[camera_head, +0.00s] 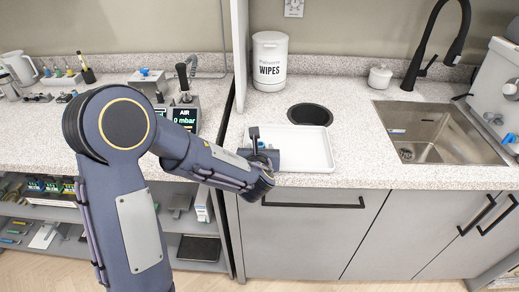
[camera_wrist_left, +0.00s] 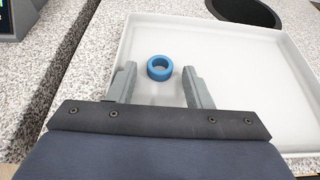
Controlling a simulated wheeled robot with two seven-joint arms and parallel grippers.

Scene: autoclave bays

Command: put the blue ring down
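The blue ring (camera_wrist_left: 150,73) shows in the left wrist view and appears to lie flat on the floor of the white tray (camera_wrist_left: 228,28). My left gripper (camera_wrist_left: 159,69) is open, with a fingertip on either side of the ring and a visible gap on both sides. In the head view my left gripper (camera_head: 264,152) is over the left part of the white tray (camera_head: 316,150); the ring is a small blue patch there, mostly hidden by the gripper. My right gripper is not in view.
Behind the tray are a dark round hole (camera_head: 310,114) in the counter and a white wipes canister (camera_head: 270,62). A sink (camera_head: 436,132) with a black faucet (camera_head: 437,45) is at the right. A device with an AIR display (camera_head: 185,115) stands left of the gap between counters.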

